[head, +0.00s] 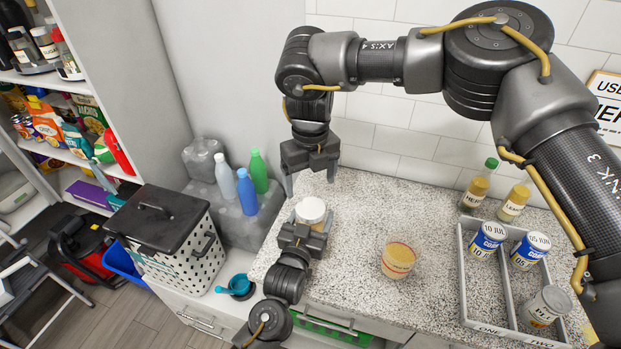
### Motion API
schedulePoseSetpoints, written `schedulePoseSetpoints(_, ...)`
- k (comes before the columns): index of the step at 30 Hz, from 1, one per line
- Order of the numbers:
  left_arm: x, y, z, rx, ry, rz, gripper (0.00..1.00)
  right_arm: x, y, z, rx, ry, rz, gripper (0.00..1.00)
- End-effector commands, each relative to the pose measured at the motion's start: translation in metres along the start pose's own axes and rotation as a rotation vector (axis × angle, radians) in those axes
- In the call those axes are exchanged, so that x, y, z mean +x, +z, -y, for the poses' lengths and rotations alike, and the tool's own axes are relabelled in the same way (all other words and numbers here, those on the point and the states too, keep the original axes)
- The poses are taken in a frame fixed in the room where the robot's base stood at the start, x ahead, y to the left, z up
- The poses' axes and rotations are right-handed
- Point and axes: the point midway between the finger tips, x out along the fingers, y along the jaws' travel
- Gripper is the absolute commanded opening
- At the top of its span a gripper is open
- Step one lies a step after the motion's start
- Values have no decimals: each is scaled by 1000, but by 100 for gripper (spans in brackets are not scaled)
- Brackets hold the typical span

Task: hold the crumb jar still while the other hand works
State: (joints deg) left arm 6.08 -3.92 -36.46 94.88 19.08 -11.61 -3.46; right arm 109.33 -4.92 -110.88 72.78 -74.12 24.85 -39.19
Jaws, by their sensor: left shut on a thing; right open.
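My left gripper (305,232), the lower one, is shut on the jar from the front. The gripper hides the jar's lower part. My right gripper (309,180) hangs from above just behind and above the jar. It is open, its fingers apart and pointing down, with nothing seen between them.
A clear cup (398,260) with tan contents stands right of the jar. A grey divided tray (504,282) holds several labelled cans; two bottles (477,184) (514,203) stand behind it. A lidded white bin (180,255) stands left of the counter. Counter between jar and cup is clear.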

Motion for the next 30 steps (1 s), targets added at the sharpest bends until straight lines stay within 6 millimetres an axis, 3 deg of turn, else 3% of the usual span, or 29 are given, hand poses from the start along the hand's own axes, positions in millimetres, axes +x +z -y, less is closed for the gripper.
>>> schedulePoseSetpoints(7,0,-1,0,0,0,-2,6,10,0,0,-2,0,-2,82)
schedulePoseSetpoints(21,0,-1,0,0,0,-2,6,71,0,0,-2,0,-2,82)
schedulePoseSetpoints(30,0,-1,0,0,0,-2,6,80,0,0,-3,0,-1,82)
